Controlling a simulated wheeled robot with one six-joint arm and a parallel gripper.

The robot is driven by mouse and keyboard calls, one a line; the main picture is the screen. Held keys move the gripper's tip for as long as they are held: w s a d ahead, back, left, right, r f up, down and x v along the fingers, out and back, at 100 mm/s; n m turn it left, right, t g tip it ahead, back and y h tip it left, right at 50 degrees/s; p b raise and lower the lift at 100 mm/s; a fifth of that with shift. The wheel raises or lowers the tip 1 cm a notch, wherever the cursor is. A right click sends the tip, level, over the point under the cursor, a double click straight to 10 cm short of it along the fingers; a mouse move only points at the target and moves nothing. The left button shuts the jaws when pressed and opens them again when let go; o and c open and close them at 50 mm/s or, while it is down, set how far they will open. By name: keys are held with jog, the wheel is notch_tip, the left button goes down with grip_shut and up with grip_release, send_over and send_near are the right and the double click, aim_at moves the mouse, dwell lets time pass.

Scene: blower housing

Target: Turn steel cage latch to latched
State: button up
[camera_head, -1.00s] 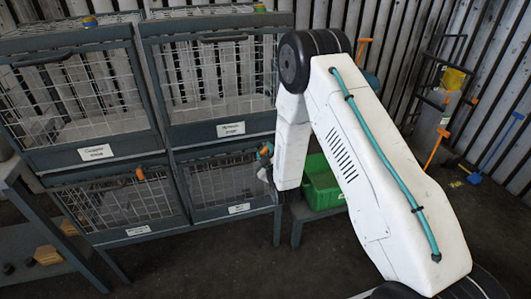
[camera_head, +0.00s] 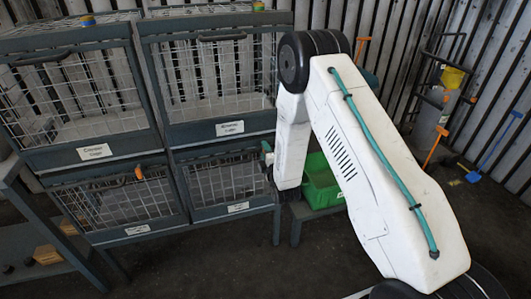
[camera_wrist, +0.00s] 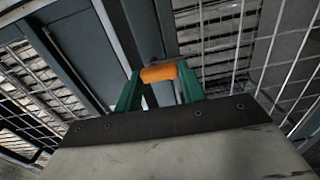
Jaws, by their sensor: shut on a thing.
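In the wrist view, an orange latch handle (camera_wrist: 158,73) sits between the two green fingers of my gripper (camera_wrist: 160,85), which is shut on it. Dark frame posts and wire mesh lie right behind the handle. In the head view, my gripper (camera_head: 266,153) is at the upper right corner of the lower right wire cage (camera_head: 222,182), partly hidden by my own arm. The held latch cannot be made out there, and its exact angle is unclear. The lower left cage (camera_head: 120,198) has its own orange latch (camera_head: 139,173) at its top edge.
Two upper wire cages with dark frames stand above, the left one (camera_head: 82,155) and the right one (camera_head: 222,130). A green bin (camera_head: 322,185) stands on a low bench close to the right of my gripper. A hand truck and tools stand by the right wall.

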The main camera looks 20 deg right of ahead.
dwell(0.5)
jog(key=o, duration=1)
jog(key=s, duration=0.8)
jog(key=shift+f, duration=0.1)
